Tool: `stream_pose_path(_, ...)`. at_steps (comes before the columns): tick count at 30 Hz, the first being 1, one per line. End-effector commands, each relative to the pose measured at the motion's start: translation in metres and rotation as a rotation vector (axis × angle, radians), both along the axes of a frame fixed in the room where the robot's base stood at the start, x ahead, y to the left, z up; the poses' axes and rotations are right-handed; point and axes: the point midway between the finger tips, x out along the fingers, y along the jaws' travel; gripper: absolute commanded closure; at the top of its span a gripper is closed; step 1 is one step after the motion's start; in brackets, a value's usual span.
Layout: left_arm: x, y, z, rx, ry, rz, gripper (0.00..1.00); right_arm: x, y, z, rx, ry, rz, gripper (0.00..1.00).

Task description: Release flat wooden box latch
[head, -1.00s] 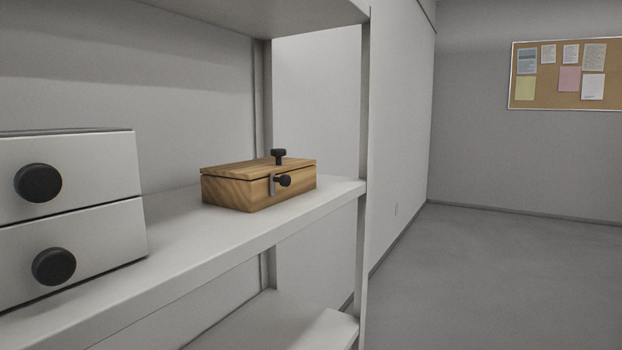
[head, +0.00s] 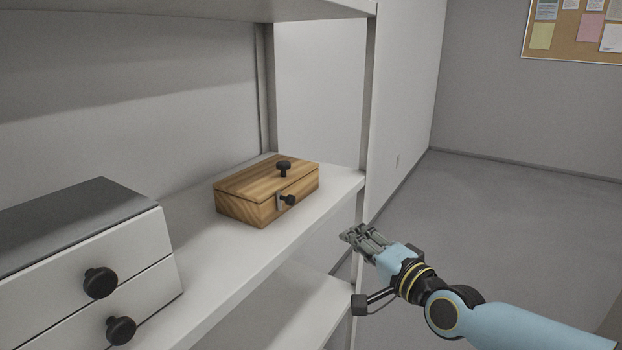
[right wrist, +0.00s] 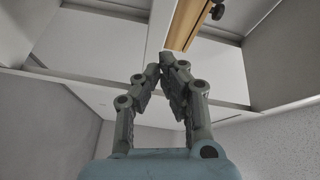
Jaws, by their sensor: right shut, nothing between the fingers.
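The flat wooden box (head: 245,205) sits on the white shelf with its lid closed. Another black knob (head: 284,167) stands on the lid. My right gripper (head: 350,236) is shut and empty, in front of the shelf edge, to the right of and lower in the picture than the box. In the right wrist view the fingertips (right wrist: 160,62) meet, and part of the box (right wrist: 186,25) shows beyond them. My left gripper is out of view.
A grey-white drawer unit (head: 90,260) with black knobs stands on the shelf (head: 200,255) at the left. A shelf post (head: 368,110) rises right of the box. A lower shelf (head: 285,310) lies beneath. Open floor (head: 520,210) is at the right.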

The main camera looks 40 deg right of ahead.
Motion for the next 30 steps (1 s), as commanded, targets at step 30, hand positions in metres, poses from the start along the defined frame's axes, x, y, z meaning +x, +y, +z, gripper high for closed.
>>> stream_pose_path(30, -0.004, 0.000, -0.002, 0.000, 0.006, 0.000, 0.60, 0.085, 0.000, 0.060, 0.114, -0.104, 0.010, 1.00)
